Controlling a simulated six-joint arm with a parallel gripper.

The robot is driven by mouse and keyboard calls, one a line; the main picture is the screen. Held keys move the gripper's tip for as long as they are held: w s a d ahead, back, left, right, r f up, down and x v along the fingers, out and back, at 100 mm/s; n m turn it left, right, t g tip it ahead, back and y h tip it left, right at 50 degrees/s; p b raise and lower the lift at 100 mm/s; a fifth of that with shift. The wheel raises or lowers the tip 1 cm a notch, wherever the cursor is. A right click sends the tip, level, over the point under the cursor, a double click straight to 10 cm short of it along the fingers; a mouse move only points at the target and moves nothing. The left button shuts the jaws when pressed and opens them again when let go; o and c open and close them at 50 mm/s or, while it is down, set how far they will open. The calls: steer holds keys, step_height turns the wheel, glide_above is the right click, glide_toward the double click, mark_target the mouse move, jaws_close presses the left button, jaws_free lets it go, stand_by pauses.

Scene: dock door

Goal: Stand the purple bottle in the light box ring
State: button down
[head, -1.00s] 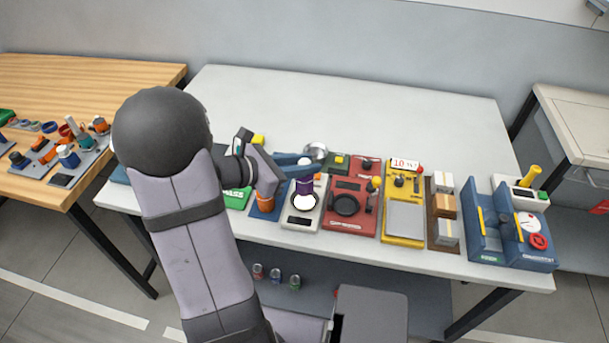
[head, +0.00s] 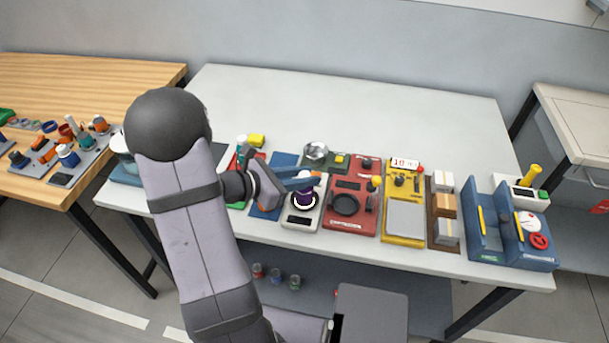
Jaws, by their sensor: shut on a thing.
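The purple bottle (head: 305,194) is small and dark, and looks about upright over the light box (head: 301,222), a pale box with a dark panel at its front. The light box ring (head: 304,206) shows as a bright white rim around the bottle's lower end. From this view I cannot tell whether the bottle's base touches the surface inside the ring. My gripper (head: 304,182), with blue fingers, reaches in from the left and is shut on the upper part of the bottle. The fingers hide part of the bottle's top.
A red panel (head: 350,215) with a round black dial stands right of the light box, then a yellow scale (head: 404,220). A blue mat (head: 265,209) lies to the left. A silver bowl (head: 316,150) sits behind. The table's back (head: 340,105) is clear.

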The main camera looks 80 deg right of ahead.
steer(key=shift+f, duration=0.2)
steer(key=c, duration=1.5)
jaws_free()
steer(key=shift+r, duration=0.15)
steer(key=shift+r+p, duration=0.4)
steer(key=shift+p, duration=0.05)
steer(key=b+v, duration=0.1)
steer(key=v, duration=1.1)
steer(key=shift+f+b, duration=0.1)
steer(key=shift+b, duration=0.3)
steer(key=w+a+f+m+t+y, duration=0.3)
steer(key=w+a, duration=0.1)
steer(key=a, duration=0.7)
steer(key=w+a+f+m+t+y, duration=0.3)
steer(key=w+a, duration=0.2)
steer(key=a, duration=0.7)
steer(key=w+a+f+m+t+y, duration=0.3)
steer(key=w+a, duration=0.1)
steer(key=a, duration=0.8)
steer(key=shift+w+f+t+y, duration=0.15)
steer(key=shift+f+t+y, duration=0.15)
